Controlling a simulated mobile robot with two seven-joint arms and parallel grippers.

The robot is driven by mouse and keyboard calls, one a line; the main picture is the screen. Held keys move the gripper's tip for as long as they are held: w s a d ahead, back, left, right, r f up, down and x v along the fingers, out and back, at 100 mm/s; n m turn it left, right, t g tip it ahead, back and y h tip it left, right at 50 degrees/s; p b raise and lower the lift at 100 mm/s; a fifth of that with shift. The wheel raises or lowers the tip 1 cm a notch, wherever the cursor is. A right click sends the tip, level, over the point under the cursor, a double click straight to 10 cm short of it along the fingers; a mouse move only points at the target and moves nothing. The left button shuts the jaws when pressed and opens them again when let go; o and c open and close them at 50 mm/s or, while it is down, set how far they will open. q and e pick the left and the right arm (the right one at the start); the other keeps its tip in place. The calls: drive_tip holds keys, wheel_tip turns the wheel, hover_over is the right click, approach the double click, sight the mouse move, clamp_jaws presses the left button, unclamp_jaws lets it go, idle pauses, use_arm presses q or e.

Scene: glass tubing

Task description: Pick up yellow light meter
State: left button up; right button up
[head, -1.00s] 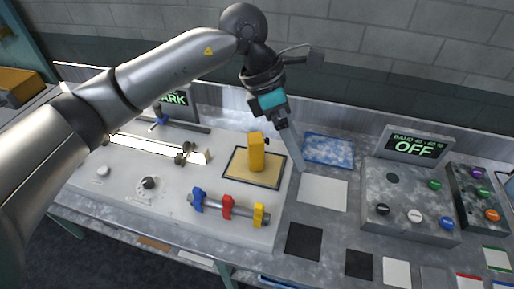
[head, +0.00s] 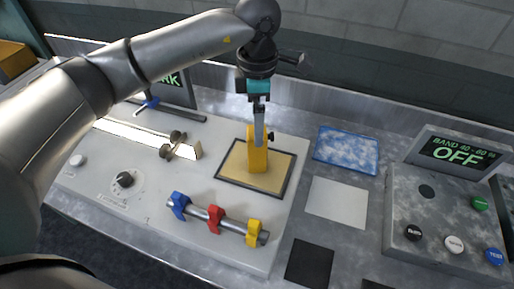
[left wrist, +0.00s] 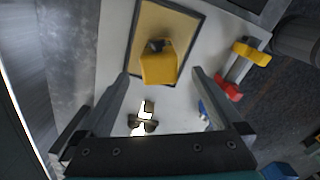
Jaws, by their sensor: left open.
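The yellow light meter (head: 257,157) stands upright on a tan pad with a dark border (head: 226,173) on the bench panel. It has a small dark knob on its upper right side. My left gripper (head: 259,138) is above the meter and pointing down, its near finger overlapping the meter's top in the head view. In the left wrist view the meter (left wrist: 159,66) lies ahead, between the lines of the two open fingers (left wrist: 158,85). Nothing is held. My right gripper is not in view.
A rod with blue, red and yellow clamps (head: 215,219) lies in front of the pad. A lit tube (head: 140,137) is to the left. A blue mottled tile (head: 347,150) and a pale square (head: 337,201) lie right, beside a button box (head: 440,220).

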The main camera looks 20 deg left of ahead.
sight(257, 149)
use_arm(q)
wheel_tip(257, 149, down, 4)
drive_tip(key=shift+w+f, duration=0.1)
drive_tip(key=shift+f, duration=0.15)
drive_tip(key=shift+a+f+p, duration=0.1)
drive_tip(key=shift+f+p, duration=0.45)
drive_tip(key=shift+f, duration=2.35)
drive_tip(key=shift+r, duration=0.1)
clamp_jaws()
